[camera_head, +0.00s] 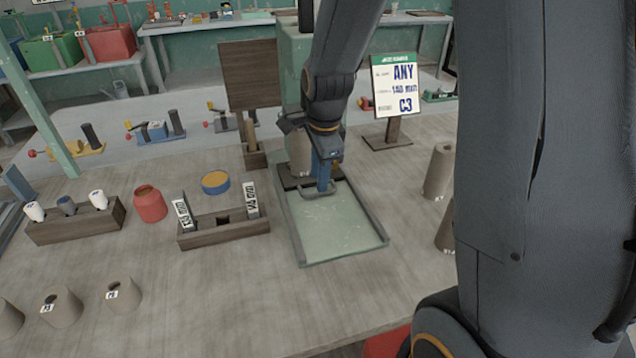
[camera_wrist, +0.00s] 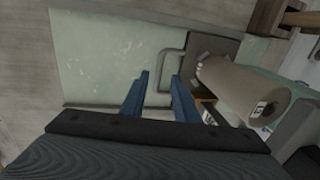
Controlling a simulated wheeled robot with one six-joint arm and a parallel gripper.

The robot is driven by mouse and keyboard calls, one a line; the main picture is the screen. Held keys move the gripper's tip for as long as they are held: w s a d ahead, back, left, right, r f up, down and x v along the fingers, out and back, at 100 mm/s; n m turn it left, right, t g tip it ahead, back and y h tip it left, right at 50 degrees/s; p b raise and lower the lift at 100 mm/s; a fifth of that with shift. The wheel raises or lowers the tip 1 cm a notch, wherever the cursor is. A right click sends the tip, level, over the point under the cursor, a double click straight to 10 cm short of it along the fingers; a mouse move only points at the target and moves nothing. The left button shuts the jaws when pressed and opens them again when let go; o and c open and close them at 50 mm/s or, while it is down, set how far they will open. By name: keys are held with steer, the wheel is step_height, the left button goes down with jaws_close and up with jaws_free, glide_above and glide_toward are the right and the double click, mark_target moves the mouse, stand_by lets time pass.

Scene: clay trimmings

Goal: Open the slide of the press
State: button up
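The press (camera_head: 296,60) is a pale green column at the back of the table. A pale green bed with raised rails (camera_head: 335,228) runs from it toward the front. The slide looks like a dark plate (camera_wrist: 212,45) at the bed's far end, with a grey U-shaped handle (camera_wrist: 165,57) on its near side. A grey-brown clay cylinder (camera_wrist: 240,84) with a white label stands at the plate. My gripper (camera_head: 322,183) is at the handle. In the wrist view its blue fingers (camera_wrist: 161,78) are apart, with part of the handle showing between them; contact cannot be told.
A sign (camera_head: 397,86) reading "ANY 140 mm C3" stands right of the press. A wooden holder (camera_head: 225,235), a red pot (camera_head: 150,204) and a yellow-blue round tin (camera_head: 215,182) stand left. Clay cylinders stand at both sides. The bed's front part is bare.

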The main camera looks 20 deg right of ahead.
steer(key=shift+w+f, duration=0.15)
steer(key=shift+f, duration=0.9)
steer(key=shift+w+f, duration=0.15)
steer(key=shift+f, duration=0.9)
jaws_close()
